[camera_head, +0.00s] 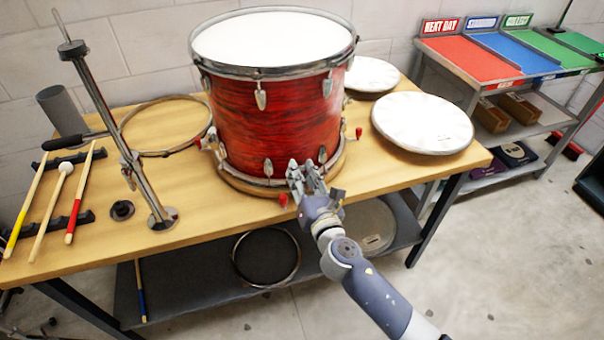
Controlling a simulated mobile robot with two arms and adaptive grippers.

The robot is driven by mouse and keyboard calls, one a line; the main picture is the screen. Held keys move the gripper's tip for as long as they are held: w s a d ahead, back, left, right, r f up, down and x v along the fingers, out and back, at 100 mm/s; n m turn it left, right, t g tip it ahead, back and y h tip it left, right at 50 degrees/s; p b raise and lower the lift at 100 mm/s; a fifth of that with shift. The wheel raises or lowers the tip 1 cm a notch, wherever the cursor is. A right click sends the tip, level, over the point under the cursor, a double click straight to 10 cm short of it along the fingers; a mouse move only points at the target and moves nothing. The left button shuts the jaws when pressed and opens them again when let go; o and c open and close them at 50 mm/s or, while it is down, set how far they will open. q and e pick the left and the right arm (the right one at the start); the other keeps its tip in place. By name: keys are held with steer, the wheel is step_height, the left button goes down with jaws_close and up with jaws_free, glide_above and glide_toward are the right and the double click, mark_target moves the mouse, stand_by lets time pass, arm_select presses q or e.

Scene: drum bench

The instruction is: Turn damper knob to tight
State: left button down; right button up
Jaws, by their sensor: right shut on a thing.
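A red wood-grain drum (270,120) with a white head and metal rims stands upright on the wooden bench, in a round wooden cradle (240,182) with small red-tipped clamps. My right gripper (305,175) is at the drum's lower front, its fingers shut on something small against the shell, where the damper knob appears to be. The fingers hide the knob, so its setting cannot be read. My left gripper is not in view.
Drumsticks and a mallet (52,208) lie on a dark rack at left, near a metal stand (125,160). A hoop (165,153) and round white heads (422,122) flank the drum. A shelf (200,288) is below; a coloured sorting rack (475,60) stands at right.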

steer(key=shift+m+p, duration=0.85)
steer(key=shift+m, duration=12.55)
steer(key=o, duration=1.1)
